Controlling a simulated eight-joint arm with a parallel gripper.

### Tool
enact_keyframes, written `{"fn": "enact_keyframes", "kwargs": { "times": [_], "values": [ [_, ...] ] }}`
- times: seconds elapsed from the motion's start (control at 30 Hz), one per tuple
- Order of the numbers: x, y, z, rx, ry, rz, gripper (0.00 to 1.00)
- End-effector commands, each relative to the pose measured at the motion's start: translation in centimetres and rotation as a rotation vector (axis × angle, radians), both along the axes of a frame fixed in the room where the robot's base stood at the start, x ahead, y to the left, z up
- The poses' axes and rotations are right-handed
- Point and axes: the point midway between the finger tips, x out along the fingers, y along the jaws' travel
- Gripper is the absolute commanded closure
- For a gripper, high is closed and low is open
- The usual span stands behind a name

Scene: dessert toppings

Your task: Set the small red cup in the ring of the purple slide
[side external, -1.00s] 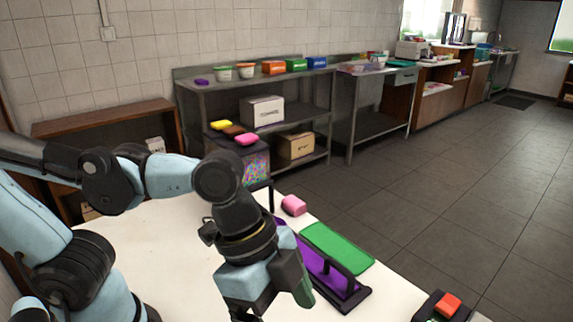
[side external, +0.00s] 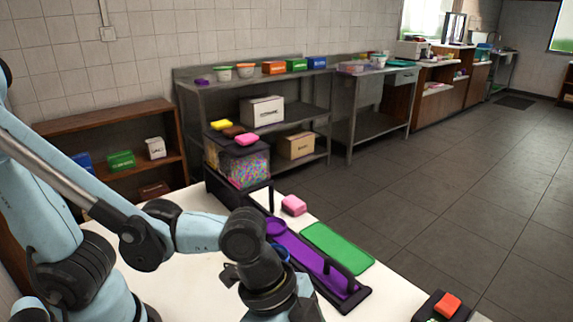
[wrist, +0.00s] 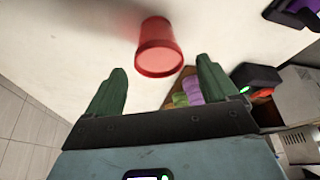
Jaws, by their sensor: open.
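The small red cup (wrist: 158,42) shows in the wrist view on the white table, just beyond my fingertips and not between them. My gripper (wrist: 158,82) is open and empty, its two green fingers apart. In the side external view the fingers and the cup are out of sight below the bottom edge. A purple and black piece, perhaps the slide's end, shows at the wrist view's top right corner.
A green mat (side external: 337,247) lies right of the slide. A pink block (side external: 293,205) sits behind it. A clear box of colourful toppings (side external: 243,168) stands at the table's back edge. A black box with an orange-red block (side external: 447,305) is at the lower right.

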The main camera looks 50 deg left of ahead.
Motion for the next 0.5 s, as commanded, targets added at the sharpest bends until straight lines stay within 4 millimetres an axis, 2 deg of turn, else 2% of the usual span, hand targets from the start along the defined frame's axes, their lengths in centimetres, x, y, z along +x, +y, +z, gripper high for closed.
{"fn": "enact_keyframes", "kwargs": {
  "times": [0.2,0.5],
  "values": [
    [0.2,-0.6,-1.8,0.000,0.000,0.000,0.13],
    [0.4,-1.2,-3.6,0.000,-0.001,0.000,0.13]
  ]
}}
